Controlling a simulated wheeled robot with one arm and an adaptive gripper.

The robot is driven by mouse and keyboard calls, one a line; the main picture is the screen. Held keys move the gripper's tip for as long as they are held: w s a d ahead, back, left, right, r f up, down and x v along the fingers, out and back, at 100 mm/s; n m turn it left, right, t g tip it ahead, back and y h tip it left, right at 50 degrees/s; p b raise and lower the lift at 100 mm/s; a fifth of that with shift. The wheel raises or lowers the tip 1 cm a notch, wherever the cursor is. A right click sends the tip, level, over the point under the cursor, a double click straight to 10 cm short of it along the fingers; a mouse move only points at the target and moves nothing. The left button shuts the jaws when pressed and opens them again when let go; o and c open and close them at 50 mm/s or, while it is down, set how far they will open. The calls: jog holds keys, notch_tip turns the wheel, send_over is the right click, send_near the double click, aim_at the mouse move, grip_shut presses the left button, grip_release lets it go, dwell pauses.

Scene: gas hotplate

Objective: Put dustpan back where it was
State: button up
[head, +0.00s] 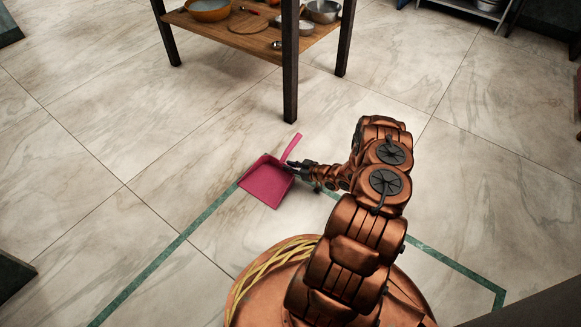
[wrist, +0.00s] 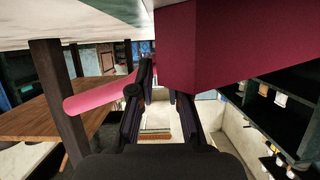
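The dustpan (head: 267,183) is pink, with its handle (head: 291,148) pointing away to the upper right. It is over the tiled floor in front of the shelf table, at a gap in the green floor line. My gripper (head: 301,170) reaches it from the right, near where handle and pan meet. In the wrist view, the pan (wrist: 235,45) fills the upper right and the handle (wrist: 92,96) sticks out left. One fingertip is partly hidden by the pan. Floor contact is unclear.
A wooden shelf table (head: 245,38) with bowls and pans stands behind the dustpan; its dark front leg (head: 290,75) is close to the handle. A green line (head: 165,255) runs along the floor. The floor left of the dustpan is clear.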

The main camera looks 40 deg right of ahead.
jog(key=shift+o, duration=1)
